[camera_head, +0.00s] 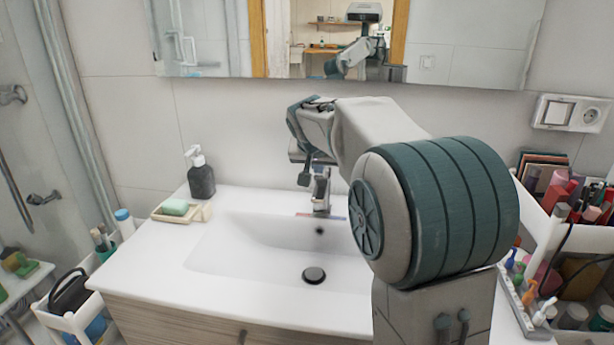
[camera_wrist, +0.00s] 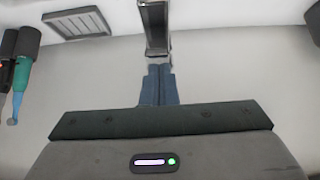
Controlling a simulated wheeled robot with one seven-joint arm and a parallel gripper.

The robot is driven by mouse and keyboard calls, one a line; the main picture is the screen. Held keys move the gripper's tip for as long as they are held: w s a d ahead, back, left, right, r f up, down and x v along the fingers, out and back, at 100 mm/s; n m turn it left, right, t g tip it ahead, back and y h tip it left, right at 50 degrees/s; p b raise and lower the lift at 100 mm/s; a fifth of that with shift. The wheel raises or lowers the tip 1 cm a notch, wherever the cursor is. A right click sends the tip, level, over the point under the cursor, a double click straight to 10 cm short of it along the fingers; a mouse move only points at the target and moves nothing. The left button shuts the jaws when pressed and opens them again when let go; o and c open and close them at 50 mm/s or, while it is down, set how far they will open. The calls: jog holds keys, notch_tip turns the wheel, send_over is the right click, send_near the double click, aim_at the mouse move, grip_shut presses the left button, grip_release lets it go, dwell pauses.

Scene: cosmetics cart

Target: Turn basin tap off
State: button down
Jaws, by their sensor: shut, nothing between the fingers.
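The basin tap (camera_head: 321,192) is a chrome mixer at the back of the white basin (camera_head: 225,250), partly behind my arm. No water stream can be made out. My gripper (camera_head: 304,179) points down just left of the tap's top in the head view. In the wrist view my gripper (camera_wrist: 158,84) has its two blue-grey fingers together with nothing between them. A metallic part of the tap (camera_wrist: 154,30) lies straight beyond the fingertips there. Whether the fingertips touch it I cannot tell.
A dark soap dispenser (camera_head: 201,178) and a soap dish (camera_head: 181,211) stand on the counter's left. A mirror (camera_head: 215,40) hangs behind. Cosmetics (camera_head: 560,195) crowd the right side. The basin's inside is clear around the drain (camera_head: 314,275).

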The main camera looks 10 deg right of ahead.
jog(key=shift+s+d+f, duration=0.1)
jog(key=shift+d, duration=0.05)
dwell(0.4)
jog(key=r+p, duration=0.1)
jog(key=r, duration=0.1)
jog(key=r+p, duration=0.2)
jog(key=shift+w+d+r, duration=0.1)
jog(key=shift+w+r, duration=0.05)
jog(key=shift+w, duration=0.05)
jog(key=b+v, duration=0.1)
jog(key=v, duration=0.9)
jog(key=s+f+n+g+y+p, duration=0.1)
jog(key=s+f, duration=0.5)
jog(key=s, duration=0.3)
jog(key=s+a+f+n+g+y+p, duration=0.1)
jog(key=s+f+g, duration=0.1)
jog(key=s+f, duration=0.5)
jog(key=s+f+n+g+p, duration=0.1)
jog(key=s+f, duration=0.5)
jog(key=s, duration=0.6)
jog(key=shift+s+a+f+n+g+y, duration=0.3)
jog(key=shift+a+n+y, duration=0.1)
jog(key=shift+n, duration=0.2)
